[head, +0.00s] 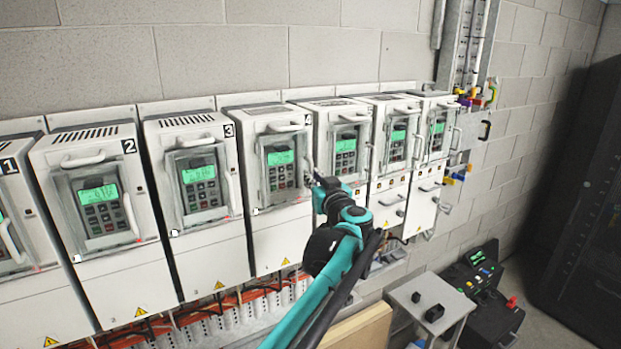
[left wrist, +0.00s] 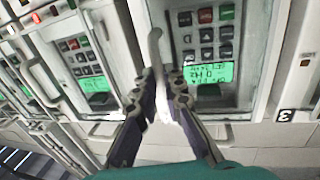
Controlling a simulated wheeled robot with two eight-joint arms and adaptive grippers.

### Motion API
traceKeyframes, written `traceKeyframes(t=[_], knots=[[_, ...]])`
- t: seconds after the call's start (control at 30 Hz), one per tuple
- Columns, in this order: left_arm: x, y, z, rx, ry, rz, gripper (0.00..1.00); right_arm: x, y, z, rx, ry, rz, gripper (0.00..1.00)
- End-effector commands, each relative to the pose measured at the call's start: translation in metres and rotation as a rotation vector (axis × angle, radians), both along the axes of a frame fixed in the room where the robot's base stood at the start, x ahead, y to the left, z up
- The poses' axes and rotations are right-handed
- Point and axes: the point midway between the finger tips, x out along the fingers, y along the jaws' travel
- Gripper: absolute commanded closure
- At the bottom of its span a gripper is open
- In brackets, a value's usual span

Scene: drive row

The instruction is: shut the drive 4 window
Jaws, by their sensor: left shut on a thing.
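Drive 4 (head: 249,185) is a white cabinet in the row, with a clear-paned window (head: 281,172) over its green display and keypad. The window looks nearly flush with the front; I cannot tell whether a small gap is left. My left gripper (head: 317,182) is at the right side of drive 4. In the left wrist view, which is upside down, the left gripper (left wrist: 163,82) is shut on the white curved handle (left wrist: 154,48) at the window's edge. The green display (left wrist: 208,73) shows beyond it. My right gripper is not in view.
Drive 3 (head: 212,248) stands to the left and drive 5 (head: 328,112) close on the right, each with its own window and handle. Orange cables (head: 200,308) run below. A grey small table (head: 408,292) stands at lower right, and a dark cabinet (head: 585,190) at far right.

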Motion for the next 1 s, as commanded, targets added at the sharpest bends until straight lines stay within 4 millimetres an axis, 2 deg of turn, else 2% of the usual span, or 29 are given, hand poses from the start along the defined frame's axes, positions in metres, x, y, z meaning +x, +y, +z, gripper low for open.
traceKeyframes(t=[0.03,0.17,0.2,0.23,0.27,1.0], knots=[[0.0008,-0.0076,0.0026,0.005,-0.004,-0.019,1.00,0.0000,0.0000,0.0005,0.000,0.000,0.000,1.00],[0.0008,-0.0075,0.0027,0.005,-0.004,-0.019,1.00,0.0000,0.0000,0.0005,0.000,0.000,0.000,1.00],[0.0008,-0.0074,0.0027,0.005,-0.003,-0.019,0.80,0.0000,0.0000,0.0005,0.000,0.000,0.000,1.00],[0.0008,-0.0071,0.0026,0.005,-0.003,-0.018,0.72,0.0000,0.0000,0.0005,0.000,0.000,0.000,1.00],[0.0008,-0.0068,0.0023,0.005,-0.003,-0.017,0.70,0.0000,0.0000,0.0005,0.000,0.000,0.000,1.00],[0.0004,-0.0030,0.0005,0.001,-0.001,-0.010,0.70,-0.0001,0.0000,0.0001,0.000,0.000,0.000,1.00]])
